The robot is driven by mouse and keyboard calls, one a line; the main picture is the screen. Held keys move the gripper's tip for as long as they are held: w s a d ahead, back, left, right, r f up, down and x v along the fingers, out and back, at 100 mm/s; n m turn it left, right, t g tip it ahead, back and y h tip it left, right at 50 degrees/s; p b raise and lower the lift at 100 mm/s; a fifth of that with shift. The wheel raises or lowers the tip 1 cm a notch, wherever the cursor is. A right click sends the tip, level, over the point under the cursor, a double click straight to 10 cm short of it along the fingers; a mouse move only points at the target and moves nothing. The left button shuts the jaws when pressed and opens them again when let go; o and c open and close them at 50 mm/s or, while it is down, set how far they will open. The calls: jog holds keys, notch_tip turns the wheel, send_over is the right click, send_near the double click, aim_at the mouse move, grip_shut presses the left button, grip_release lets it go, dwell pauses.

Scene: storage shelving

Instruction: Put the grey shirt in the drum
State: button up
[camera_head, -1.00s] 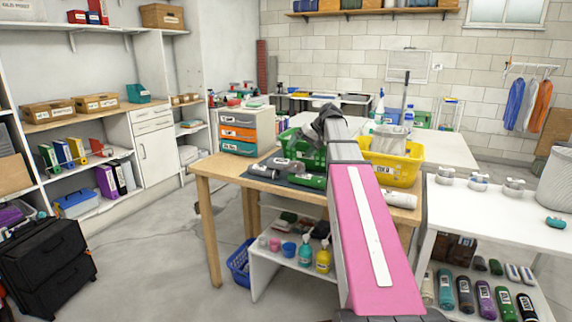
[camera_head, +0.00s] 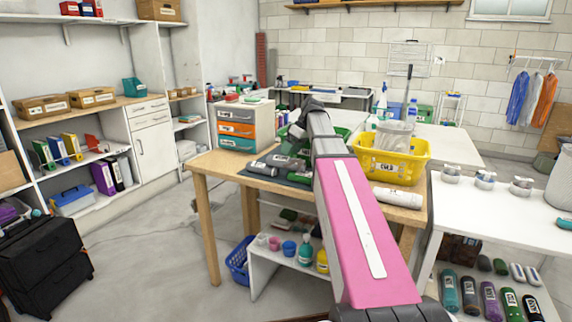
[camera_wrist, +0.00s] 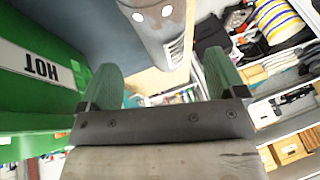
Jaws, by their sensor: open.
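A grey rolled item with a white label, which looks like the grey shirt (camera_head: 263,169), lies on a dark mat on the wooden table. In the wrist view a grey rounded item (camera_wrist: 160,25) with a white label shows ahead, between the lines of my two fingers. My gripper (camera_wrist: 165,78) is open, with nothing between its fingers. In the head view my gripper (camera_head: 296,131) is over the table's back, by the green crate and mostly hidden by my arm. A pale round bin, possibly the drum (camera_head: 564,180), stands on the white table at the right edge, partly cut off.
A green crate (camera_wrist: 30,100) stands close on the left in the wrist view. A yellow basket (camera_head: 400,173) and a white roll (camera_head: 398,197) are right of my arm. A drawer unit (camera_head: 240,128) stands left. Several metal items (camera_head: 485,180) line the white table.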

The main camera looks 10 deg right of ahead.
aim_at(287, 160)
jog(key=x, duration=0.5)
jog(key=shift+s+d+f, duration=0.1)
jog(key=shift+s+f, duration=0.25)
jog(key=c, duration=1.2)
jog(key=shift+o, duration=0.2)
jog(key=shift+r, duration=0.2)
